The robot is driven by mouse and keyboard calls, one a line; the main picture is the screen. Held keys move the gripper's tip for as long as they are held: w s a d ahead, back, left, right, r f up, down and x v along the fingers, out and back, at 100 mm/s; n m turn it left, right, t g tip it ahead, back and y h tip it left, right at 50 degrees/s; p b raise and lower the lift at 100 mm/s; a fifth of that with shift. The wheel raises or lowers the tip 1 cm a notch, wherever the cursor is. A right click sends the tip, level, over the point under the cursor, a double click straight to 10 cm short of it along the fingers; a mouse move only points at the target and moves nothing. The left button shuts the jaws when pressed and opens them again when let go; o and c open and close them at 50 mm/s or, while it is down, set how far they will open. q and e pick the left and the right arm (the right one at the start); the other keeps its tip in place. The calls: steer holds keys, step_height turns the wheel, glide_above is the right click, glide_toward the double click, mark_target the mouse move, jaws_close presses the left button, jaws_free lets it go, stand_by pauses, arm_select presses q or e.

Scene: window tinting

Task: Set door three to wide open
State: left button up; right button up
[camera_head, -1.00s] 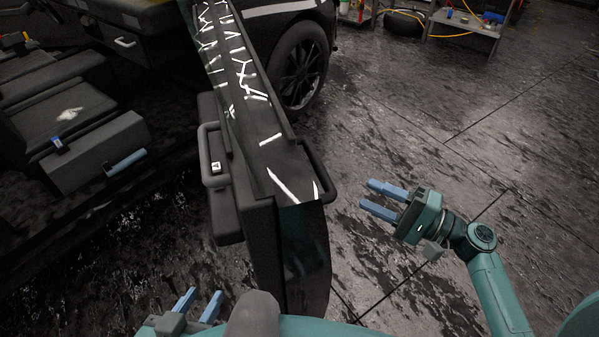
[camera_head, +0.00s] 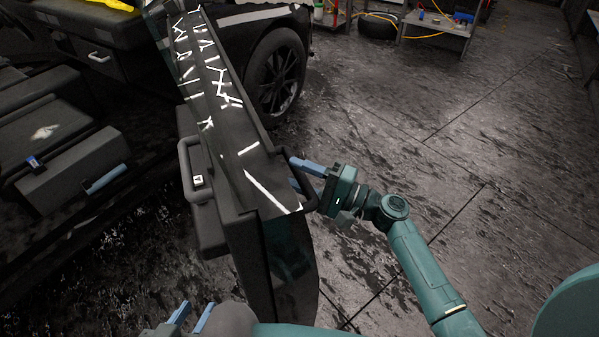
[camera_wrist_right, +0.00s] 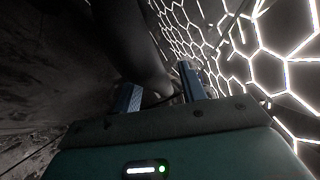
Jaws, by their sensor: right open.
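The car door (camera_head: 222,120), dark with bright reflections on its upper face, stands ajar from the car and runs from the upper left to the lower middle of the head view. It has a grey handle on its left side (camera_head: 188,165) and a dark handle on its right side (camera_head: 303,185). My right gripper (camera_head: 300,175) is open at the right-side handle; in the right wrist view its blue fingers (camera_wrist_right: 157,90) stand on either side of a dark rounded bar (camera_wrist_right: 155,86). Contact cannot be told. My left gripper (camera_head: 190,318) is at the bottom edge, its blue fingers apart and empty.
The car's wheel (camera_head: 276,75) is behind the door. A grey shelf cart (camera_head: 437,30) and a dark tyre (camera_head: 378,25) stand at the back. Wet dark floor (camera_head: 440,150) on the right is clear.

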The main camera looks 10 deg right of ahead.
steer(key=shift+w+a, duration=0.1)
steer(key=shift+c, duration=0.2)
jaws_close()
stand_by(0.4)
